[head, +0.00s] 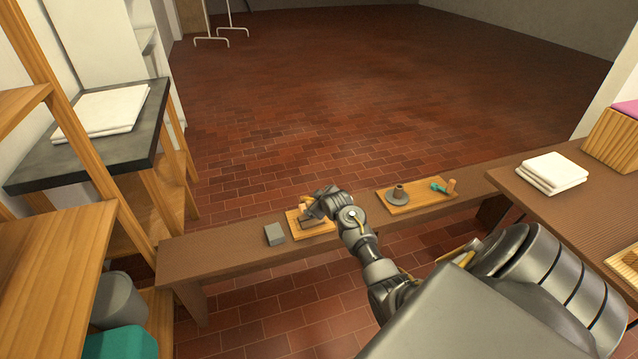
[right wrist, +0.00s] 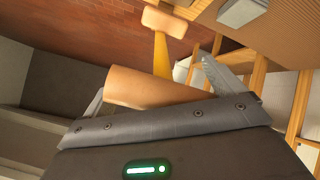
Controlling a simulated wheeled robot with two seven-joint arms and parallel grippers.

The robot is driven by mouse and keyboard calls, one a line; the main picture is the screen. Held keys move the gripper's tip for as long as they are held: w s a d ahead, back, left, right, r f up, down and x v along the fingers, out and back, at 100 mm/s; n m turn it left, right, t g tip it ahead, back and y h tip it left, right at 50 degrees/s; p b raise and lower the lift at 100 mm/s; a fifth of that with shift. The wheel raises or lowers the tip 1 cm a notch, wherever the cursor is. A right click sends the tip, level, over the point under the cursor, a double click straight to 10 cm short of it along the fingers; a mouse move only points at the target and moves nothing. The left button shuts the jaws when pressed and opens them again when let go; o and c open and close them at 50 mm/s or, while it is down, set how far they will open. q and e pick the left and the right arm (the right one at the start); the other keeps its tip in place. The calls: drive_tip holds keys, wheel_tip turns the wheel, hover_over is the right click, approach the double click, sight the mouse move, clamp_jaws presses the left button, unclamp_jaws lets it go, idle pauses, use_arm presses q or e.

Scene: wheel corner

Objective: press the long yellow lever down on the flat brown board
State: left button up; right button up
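My right gripper (head: 317,206) is over the light brown board (head: 322,230) on the bench and hides much of what stands on it. In the right wrist view the yellow lever (right wrist: 161,55) runs away from the gripper to a pale tan block (right wrist: 170,22). A tan rounded piece (right wrist: 150,88) lies between the fingers of my right gripper (right wrist: 158,88). The fingers are wide apart, with a gap at the right finger; whether the left one touches the piece is unclear. In the head view the lever is too small to make out. My left gripper is not in view.
A grey block (head: 274,234) sits on the brown bench (head: 225,251), left of the board. A second board (head: 425,203) to the right carries a grey disc with a post (head: 398,195) and a teal-handled piece (head: 438,187). White cloths (head: 552,172) lie on the right table.

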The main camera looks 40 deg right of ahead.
drive_tip(key=shift+r, duration=0.2)
drive_tip(key=p+v, duration=0.1)
drive_tip(key=v, duration=0.9)
drive_tip(key=shift+s, duration=0.35)
drive_tip(key=shift+a, duration=0.1)
drive_tip(key=s+a+f+g+y, duration=0.1)
drive_tip(key=s+a+f, duration=0.3)
drive_tip(key=f, duration=0.5)
drive_tip(key=s+a+f+g+y, duration=0.15)
drive_tip(key=s+a+f, duration=0.3)
drive_tip(key=f, duration=0.55)
drive_tip(key=s+a+f+g, duration=0.25)
drive_tip(key=s+f, duration=0.25)
drive_tip(key=f, duration=0.4)
drive_tip(key=s+a+f+g, duration=0.1)
drive_tip(key=s+a+f, duration=0.2)
drive_tip(key=s, duration=0.8)
drive_tip(key=s+a+f+g, duration=0.1)
drive_tip(key=s+a+f, duration=0.3)
drive_tip(key=s+f, duration=0.4)
drive_tip(key=s+a+f+g+y, duration=0.1)
drive_tip(key=s+a+f, duration=0.2)
drive_tip(key=s, duration=1.2)
wheel_tip(320, 180, down, 3)
drive_tip(key=shift+s+a+r+g, duration=0.1)
drive_tip(key=shift+s+a+g, duration=0.05)
drive_tip(key=shift+s+g, duration=0.15)
